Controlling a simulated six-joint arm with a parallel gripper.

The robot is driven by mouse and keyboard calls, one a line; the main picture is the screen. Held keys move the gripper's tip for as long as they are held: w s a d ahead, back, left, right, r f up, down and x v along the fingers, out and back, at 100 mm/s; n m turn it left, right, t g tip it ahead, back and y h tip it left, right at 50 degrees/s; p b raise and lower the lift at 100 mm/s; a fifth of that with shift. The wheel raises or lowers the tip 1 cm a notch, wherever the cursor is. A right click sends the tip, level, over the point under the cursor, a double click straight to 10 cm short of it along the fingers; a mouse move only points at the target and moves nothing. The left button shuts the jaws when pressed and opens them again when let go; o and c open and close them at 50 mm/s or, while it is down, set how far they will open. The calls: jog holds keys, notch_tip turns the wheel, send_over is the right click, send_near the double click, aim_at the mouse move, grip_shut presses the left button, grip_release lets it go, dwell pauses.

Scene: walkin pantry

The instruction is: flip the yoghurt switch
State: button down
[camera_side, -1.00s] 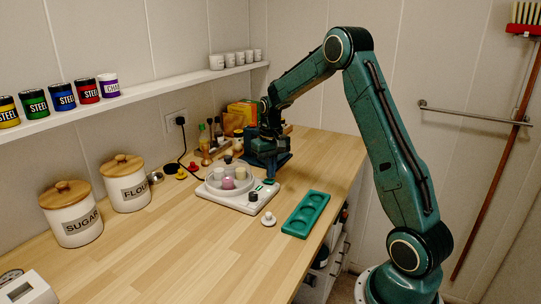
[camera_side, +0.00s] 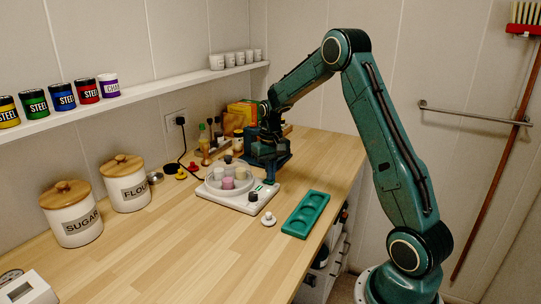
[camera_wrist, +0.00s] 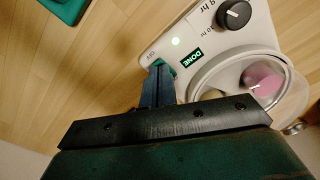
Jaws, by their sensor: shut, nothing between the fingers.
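The yoghurt maker (camera_side: 240,203) is a white flat base with a round clear tub (camera_side: 230,180) holding jars with pale and pink contents. A small green switch (camera_wrist: 159,63) sits at the base's corner beside the printed "OFF". My gripper (camera_wrist: 158,72) is shut and empty, its fingertips right at the switch and partly hiding it. I cannot tell whether they touch. It also shows in the side view (camera_side: 270,180).
A green tray with round hollows (camera_side: 305,214) and a small white jar or lid (camera_side: 268,219) lie in front of the yoghurt maker. Bottles and boxes stand behind. A black cord (camera_side: 184,150) runs to the wall socket.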

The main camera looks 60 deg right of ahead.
jog(key=shift+f, duration=0.2)
jog(key=shift+r, duration=0.15)
jog(key=shift+r, duration=3.4)
jog(key=shift+a, duration=0.1)
